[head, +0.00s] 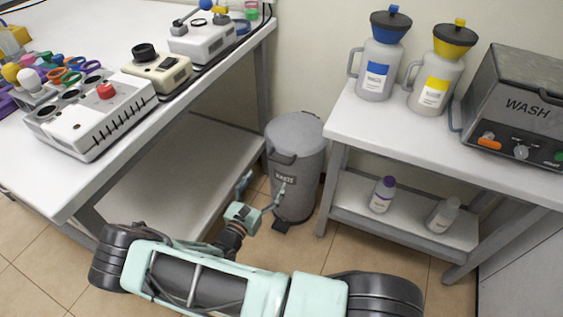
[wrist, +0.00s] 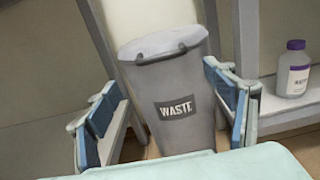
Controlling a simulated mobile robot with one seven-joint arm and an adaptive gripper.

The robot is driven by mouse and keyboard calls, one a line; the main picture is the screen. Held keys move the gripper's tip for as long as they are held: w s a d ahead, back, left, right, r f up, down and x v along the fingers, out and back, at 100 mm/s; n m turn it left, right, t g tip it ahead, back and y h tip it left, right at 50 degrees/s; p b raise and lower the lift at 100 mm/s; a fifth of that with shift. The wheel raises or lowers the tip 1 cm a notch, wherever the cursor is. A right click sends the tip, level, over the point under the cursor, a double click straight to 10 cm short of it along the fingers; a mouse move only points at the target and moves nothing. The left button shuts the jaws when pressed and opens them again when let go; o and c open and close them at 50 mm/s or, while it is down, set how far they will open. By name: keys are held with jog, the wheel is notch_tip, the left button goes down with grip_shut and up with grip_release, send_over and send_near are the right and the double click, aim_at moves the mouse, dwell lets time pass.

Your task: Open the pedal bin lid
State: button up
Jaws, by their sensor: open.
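The grey pedal bin (head: 296,195) stands upright on the floor between the two tables, with a WASTE label on its front. Its lid (head: 296,131) is shut, with a dark handle at the front rim. A dark pedal (head: 282,226) shows at its base. In the wrist view the bin (wrist: 184,125) stands between my fingers, with its lid (wrist: 165,44) above; the pedal is hidden there. My gripper (head: 262,190) is open and empty in front of the bin. Its blue-padded fingers also show in the wrist view (wrist: 160,115), spread to either side. I cannot tell whether they touch the bin.
The left table (head: 60,197) carries several instruments and has a low shelf (head: 178,185). The right table (head: 345,118) holds two jugs and a WASH unit (head: 517,105). Its lower shelf (head: 350,205) holds two bottles. Table legs flank the bin closely; tiled floor is free in front.

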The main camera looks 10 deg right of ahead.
aim_at(279, 161)
jog(key=b+x, duration=0.2)
jog(key=x, duration=0.8)
jog(key=shift+w+d, duration=0.1)
jog(key=shift+c, duration=0.3)
